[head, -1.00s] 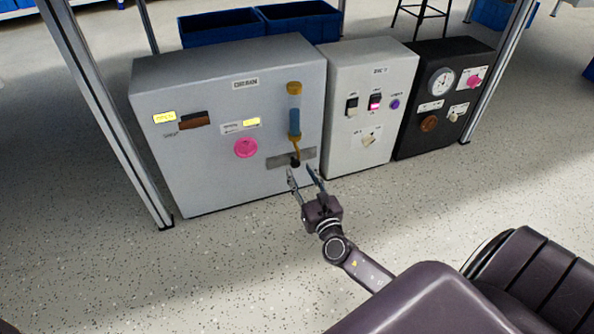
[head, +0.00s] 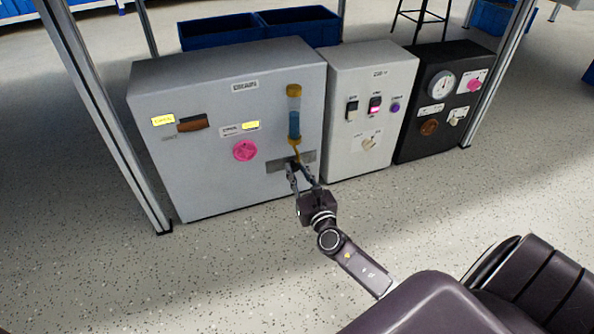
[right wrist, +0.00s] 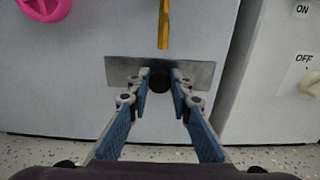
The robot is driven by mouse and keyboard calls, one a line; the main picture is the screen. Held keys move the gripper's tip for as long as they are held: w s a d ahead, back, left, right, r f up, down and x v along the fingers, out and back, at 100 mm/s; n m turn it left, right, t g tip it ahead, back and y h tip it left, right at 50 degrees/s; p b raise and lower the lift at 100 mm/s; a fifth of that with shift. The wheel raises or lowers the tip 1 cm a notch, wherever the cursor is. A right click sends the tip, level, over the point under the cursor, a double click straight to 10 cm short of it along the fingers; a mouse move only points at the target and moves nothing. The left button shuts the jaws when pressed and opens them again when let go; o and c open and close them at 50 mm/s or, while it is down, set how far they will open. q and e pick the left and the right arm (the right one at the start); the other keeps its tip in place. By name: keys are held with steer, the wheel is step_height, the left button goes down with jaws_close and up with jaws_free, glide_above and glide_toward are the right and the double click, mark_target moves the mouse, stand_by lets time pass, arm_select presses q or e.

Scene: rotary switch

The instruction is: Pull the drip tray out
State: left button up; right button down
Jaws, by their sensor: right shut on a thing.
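The drip tray front is a flat grey metal plate (head: 277,166) low on the large grey cabinet, below the sight tube (head: 294,115) with blue liquid and its brass spout. In the right wrist view the plate (right wrist: 120,70) lies against the cabinet face, with a dark round knob (right wrist: 160,80) at its middle. My right gripper (head: 299,172) is at the plate, its fingertips (right wrist: 160,84) shut on the knob from either side. The fingers partly hide the knob. My left gripper is not in view.
The large cabinet also carries a pink knob (head: 245,151) and a brown handle (head: 192,123). A light grey switch cabinet (head: 345,150) and a black gauge cabinet (head: 415,145) stand to its right. Speckled floor (head: 230,270) in front is clear.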

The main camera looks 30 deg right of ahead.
steer(key=v, duration=0.9)
steer(key=shift+s+p, duration=0.2)
steer(key=shift+p, duration=0.25)
steer(key=c, duration=1.8)
jaws_free()
steer(key=shift+o, duration=0.2)
steer(key=v, duration=1.2)
steer(key=shift+f, duration=0.1)
